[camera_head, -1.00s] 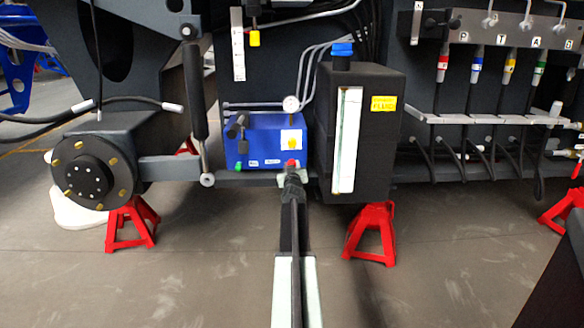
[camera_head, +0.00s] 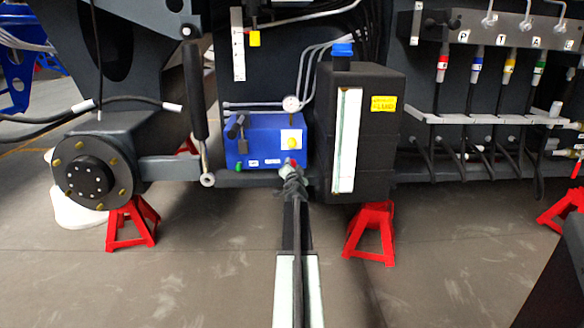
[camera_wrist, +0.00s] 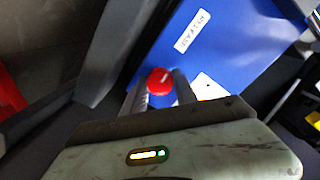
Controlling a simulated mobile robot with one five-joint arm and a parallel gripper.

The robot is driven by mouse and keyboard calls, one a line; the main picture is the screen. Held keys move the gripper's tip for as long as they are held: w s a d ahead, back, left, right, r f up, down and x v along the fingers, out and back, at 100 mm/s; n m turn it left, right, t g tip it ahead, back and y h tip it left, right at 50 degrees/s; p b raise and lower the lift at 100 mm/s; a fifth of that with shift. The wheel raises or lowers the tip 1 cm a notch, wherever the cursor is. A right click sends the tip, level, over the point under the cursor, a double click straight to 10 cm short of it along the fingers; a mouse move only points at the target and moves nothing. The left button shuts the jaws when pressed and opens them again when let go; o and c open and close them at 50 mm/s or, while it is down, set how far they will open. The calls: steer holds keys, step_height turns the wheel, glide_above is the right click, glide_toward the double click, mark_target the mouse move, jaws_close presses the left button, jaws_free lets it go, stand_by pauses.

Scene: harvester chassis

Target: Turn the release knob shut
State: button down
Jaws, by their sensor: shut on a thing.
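The release knob is a red round knob with a white line on its face. It sits at the lower right of the blue box (camera_head: 262,145), and the wrist view shows it (camera_wrist: 160,81) beside the label reading RELEASE. My gripper (camera_head: 291,168) is at the knob, at the end of my outstretched arm. In the wrist view the two fingers of my gripper (camera_wrist: 160,92) stand on either side of the knob and are shut on it. The knob's far side and base are hidden.
A green knob (camera_head: 239,166) and a gauge (camera_head: 291,103) are on the blue box. A dark tank (camera_head: 375,140) with a sight glass stands close on the right. A cylinder (camera_head: 196,90) hangs at the left. Red stands (camera_head: 371,235) are below.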

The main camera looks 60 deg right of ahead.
steer(key=m, duration=0.4)
steer(key=shift+s+m, duration=0.2)
steer(key=shift+m, duration=0.1)
steer(key=m, duration=0.8)
steer(key=shift+m+b, duration=0.35)
steer(key=shift+m, duration=0.05)
steer(key=shift+s+m+t, duration=0.1)
steer(key=shift+m+t, duration=0.2)
steer(key=shift+m, duration=2)
steer(key=c, duration=1)
jaws_free()
steer(key=shift+d, duration=0.1)
steer(key=shift+o, duration=0.2)
